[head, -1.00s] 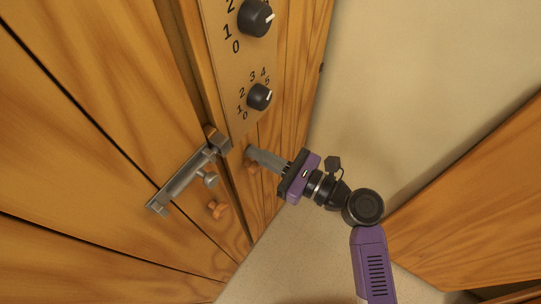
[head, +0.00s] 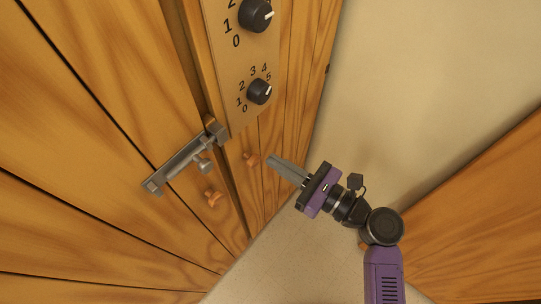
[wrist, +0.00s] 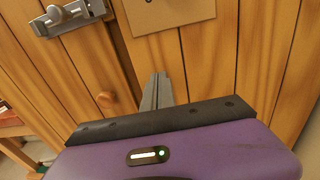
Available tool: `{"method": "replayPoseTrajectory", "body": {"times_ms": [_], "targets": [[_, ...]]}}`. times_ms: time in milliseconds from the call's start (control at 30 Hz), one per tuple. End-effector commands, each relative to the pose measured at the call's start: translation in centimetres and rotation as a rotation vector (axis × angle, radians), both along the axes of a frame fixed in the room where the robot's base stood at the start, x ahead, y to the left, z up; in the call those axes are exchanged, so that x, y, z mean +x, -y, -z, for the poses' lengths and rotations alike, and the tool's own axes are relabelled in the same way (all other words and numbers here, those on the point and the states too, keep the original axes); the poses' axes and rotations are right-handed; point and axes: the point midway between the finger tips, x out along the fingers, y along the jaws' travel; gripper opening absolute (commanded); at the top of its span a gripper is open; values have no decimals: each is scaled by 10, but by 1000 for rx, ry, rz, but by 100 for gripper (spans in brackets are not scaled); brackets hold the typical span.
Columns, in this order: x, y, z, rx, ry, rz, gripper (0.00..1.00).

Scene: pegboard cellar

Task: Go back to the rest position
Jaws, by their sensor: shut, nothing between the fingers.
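My gripper (head: 272,162) is shut and empty, its grey fingers together, in the middle of the head view. In the wrist view my gripper (wrist: 159,78) points at the wooden boards just below a panel. My purple and black arm reaches in from the lower right.
A metal slide bolt (head: 185,160) spans the boards left of my gripper, with another wooden knob (head: 213,198) below it. A panel (head: 243,60) carries two black dials (head: 255,16) (head: 259,91). Bare floor (head: 265,270) lies below; a wooden surface (head: 475,205) stands at right.

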Motion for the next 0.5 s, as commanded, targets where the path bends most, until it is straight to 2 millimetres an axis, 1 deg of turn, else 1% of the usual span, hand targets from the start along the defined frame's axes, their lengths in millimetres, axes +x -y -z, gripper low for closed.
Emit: {"method": "replayPoseTrajectory", "body": {"times_ms": [33,300,500], "targets": [[-5,7,1,1,-2,2,0],[-30,40,2,0,-1,3,0],[-42,56,1,1,-1,3,0]]}}
